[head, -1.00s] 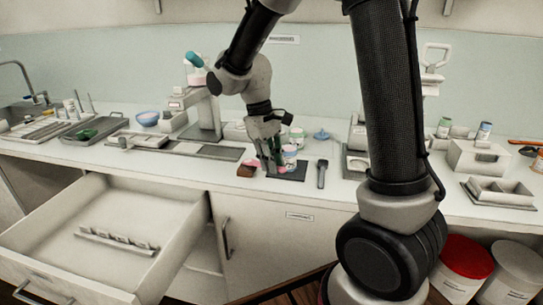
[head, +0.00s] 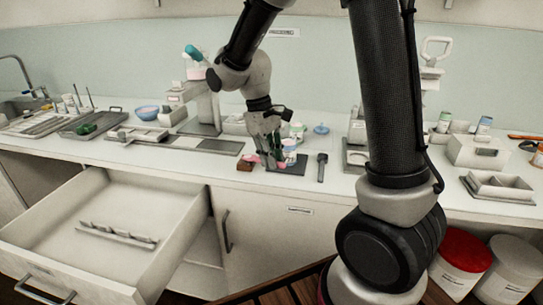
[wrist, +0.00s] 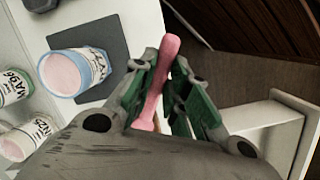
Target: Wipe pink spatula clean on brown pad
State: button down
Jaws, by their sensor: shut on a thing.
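My gripper (head: 270,159) is shut on the pink spatula (wrist: 163,75), above the left part of a dark mat. In the wrist view the spatula lies between the green-padded fingers of my gripper (wrist: 163,80), its rounded end sticking out past them. In the head view a pink end of the spatula (head: 254,158) shows left of the fingers, close to the small brown pad (head: 245,167). The pad lies on the counter at the mat's left edge. I cannot tell whether spatula and pad touch. The pad is mostly hidden in the wrist view.
A jar with pink contents (wrist: 78,72) stands on the dark mat (wrist: 112,42), close to my fingers. A dark tool (head: 321,167) lies right of the mat. White jars (wrist: 14,88) stand nearby. An open drawer (head: 120,225) juts out below the counter at left.

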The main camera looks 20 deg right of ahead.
jog(key=shift+f, duration=0.35)
dwell(0.7)
jog(key=shift+s, duration=0.1)
jog(key=shift+s+d, duration=0.35)
jog(key=shift+s, duration=0.3)
jog(key=shift+w+a, duration=0.35)
jog(key=shift+w, duration=0.35)
dwell(0.6)
jog(key=shift+s, duration=0.1)
dwell(0.8)
jog(key=shift+r, duration=0.1)
jog(key=shift+s+d+v, duration=0.15)
jog(key=shift+v, duration=0.8)
jog(key=shift+s+d+v, duration=0.15)
jog(key=shift+s+v, duration=0.05)
jog(key=shift+v, duration=0.75)
jog(key=shift+s+d+v, duration=0.15)
jog(key=shift+v, duration=0.8)
jog(key=shift+w+r, duration=0.15)
jog(key=shift+r, duration=0.05)
